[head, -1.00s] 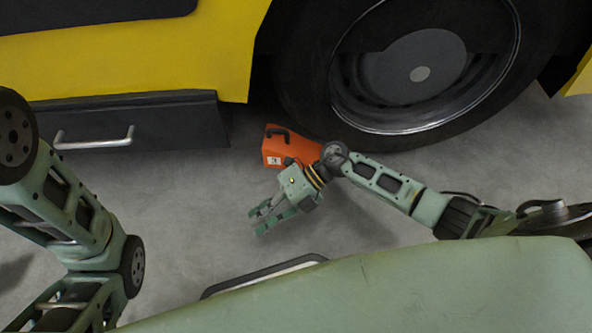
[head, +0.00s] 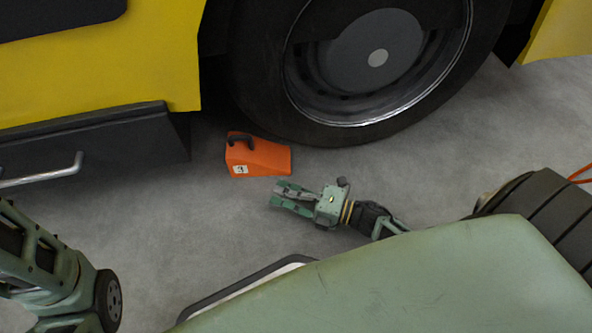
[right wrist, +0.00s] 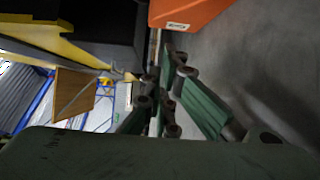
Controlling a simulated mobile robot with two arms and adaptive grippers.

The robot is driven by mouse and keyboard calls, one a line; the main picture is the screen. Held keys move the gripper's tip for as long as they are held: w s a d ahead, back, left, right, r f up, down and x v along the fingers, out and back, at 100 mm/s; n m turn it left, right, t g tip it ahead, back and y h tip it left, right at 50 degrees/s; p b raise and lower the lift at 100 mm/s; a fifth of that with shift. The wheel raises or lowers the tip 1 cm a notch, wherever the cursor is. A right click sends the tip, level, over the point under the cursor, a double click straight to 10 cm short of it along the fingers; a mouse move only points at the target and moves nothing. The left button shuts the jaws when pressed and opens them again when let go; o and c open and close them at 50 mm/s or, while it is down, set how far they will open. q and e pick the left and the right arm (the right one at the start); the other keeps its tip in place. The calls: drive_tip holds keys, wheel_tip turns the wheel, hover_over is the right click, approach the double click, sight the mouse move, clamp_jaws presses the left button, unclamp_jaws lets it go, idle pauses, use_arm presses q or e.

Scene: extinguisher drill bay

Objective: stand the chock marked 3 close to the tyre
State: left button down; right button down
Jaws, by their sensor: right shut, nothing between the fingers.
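An orange wedge-shaped chock (head: 262,158) with a dark handle and a small white label stands on the floor in the head view. In the right wrist view the chock (right wrist: 190,12) shows at the top edge, beyond the fingers. My left gripper is not in view; only the left arm shows.
The yellow vehicle (head: 160,60) fills the upper left, with a dark step box (head: 95,145) and metal handle low on its side. Bare grey floor (head: 170,240) lies left of the chock and right of the tyre.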

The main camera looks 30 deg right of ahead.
drive_tip(key=b+x, duration=0.1)
drive_tip(key=x, duration=0.3)
drive_tip(key=shift+f+b, duration=0.2)
drive_tip(key=shift+b, duration=0.1)
drive_tip(key=shift+w+d+b, duration=0.1)
drive_tip(key=shift+w+b, duration=0.7)
drive_tip(key=shift+w, duration=0.4)
drive_tip(key=shift+w+r+b, duration=0.15)
drive_tip(key=shift+w+b, duration=0.25)
drive_tip(key=shift+w, duration=0.35)
drive_tip(key=shift+r, duration=0.15)
